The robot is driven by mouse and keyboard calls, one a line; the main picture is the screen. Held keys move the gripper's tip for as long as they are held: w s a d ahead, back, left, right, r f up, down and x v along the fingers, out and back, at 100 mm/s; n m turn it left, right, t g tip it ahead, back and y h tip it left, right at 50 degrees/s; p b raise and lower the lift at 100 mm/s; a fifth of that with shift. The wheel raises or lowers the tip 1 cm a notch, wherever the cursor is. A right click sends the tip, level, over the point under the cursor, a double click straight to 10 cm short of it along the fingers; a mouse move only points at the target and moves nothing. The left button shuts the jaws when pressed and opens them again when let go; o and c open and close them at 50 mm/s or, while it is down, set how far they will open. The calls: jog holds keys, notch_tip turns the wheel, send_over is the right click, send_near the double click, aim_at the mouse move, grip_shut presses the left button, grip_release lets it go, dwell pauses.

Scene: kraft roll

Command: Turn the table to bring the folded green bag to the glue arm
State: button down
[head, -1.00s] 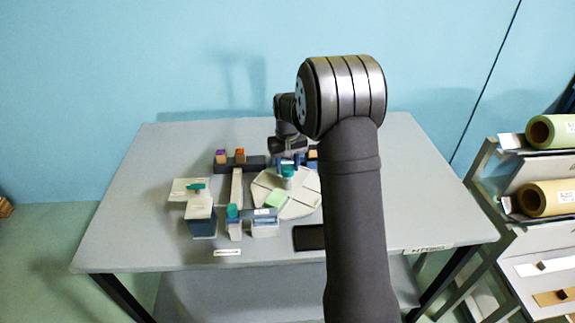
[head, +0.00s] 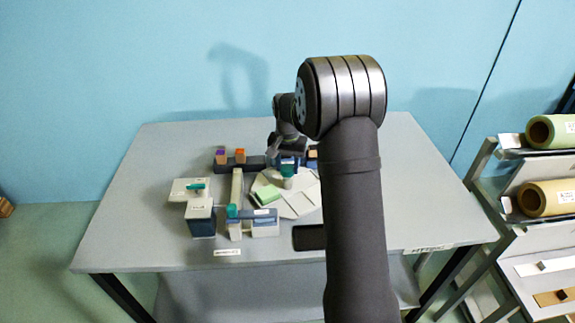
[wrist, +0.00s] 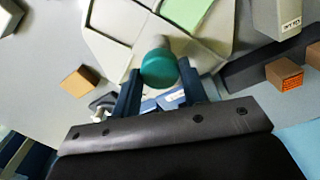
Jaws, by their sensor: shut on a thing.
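The round pale turntable (head: 300,205) stands on the grey workbench, with raised dividers making sectors. The folded green bag (head: 268,193) lies in a sector at its left front; in the wrist view the green bag (wrist: 187,12) is at the top, cut by the edge. My gripper (wrist: 160,88) is shut on the teal-topped knob (wrist: 158,65) of the turntable, one finger on each side. The knob also shows in the head view (head: 287,171). A pale beam (head: 237,188), perhaps the glue arm, stands left of the turntable, close to the green bag.
A dark bar (head: 230,167) with small orange and purple-topped blocks lies behind left. A teal-topped post and grey box (head: 264,224) stand at the front.

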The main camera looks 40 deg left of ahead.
jog(key=shift+m, duration=2.4)
jog(key=shift+r+m, duration=0.1)
jog(key=shift+m, duration=0.3)
jog(key=c, duration=0.9)
grip_release()
jog(key=shift+o, duration=0.2)
notch_tip(320, 180, up, 17)
jog(key=shift+r, duration=0.15)
notch_tip(320, 180, down, 18)
jog(key=shift+r, duration=0.25)
